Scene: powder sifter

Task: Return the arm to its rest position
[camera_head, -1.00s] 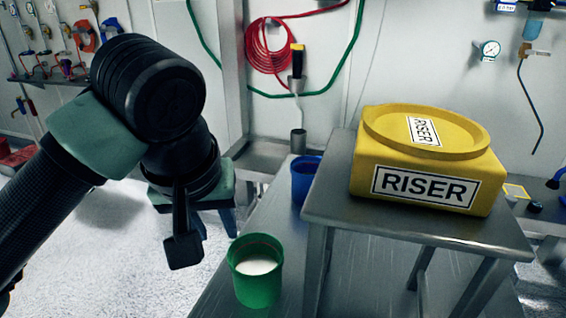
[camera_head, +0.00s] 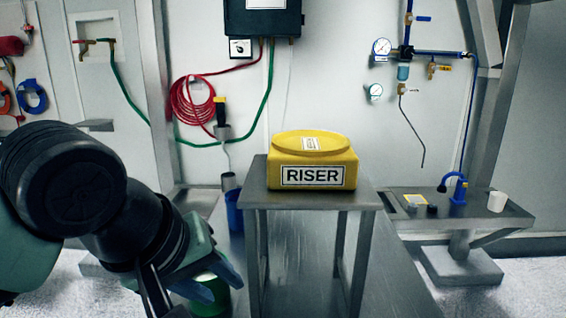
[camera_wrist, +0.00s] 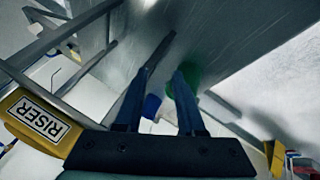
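My black and green arm fills the lower left of the head view. My gripper (camera_head: 214,288) is at its end, with blue fingers pointing down and to the right. In the wrist view the two fingers of my gripper (camera_wrist: 164,74) stand apart with nothing seen held between them. A green cup (camera_head: 212,301) is partly hidden behind the gripper in the head view. The green cup (camera_wrist: 191,76) also shows beyond the right finger in the wrist view, apparently apart from it.
A yellow RISER block (camera_head: 313,165) sits on a raised metal stand (camera_head: 254,190). A blue cup (camera_head: 234,212) stands left of the stand. A side shelf (camera_head: 400,205) at right carries a blue fitting (camera_head: 459,190) and a white cup (camera_head: 497,201). Open floor lies at lower right.

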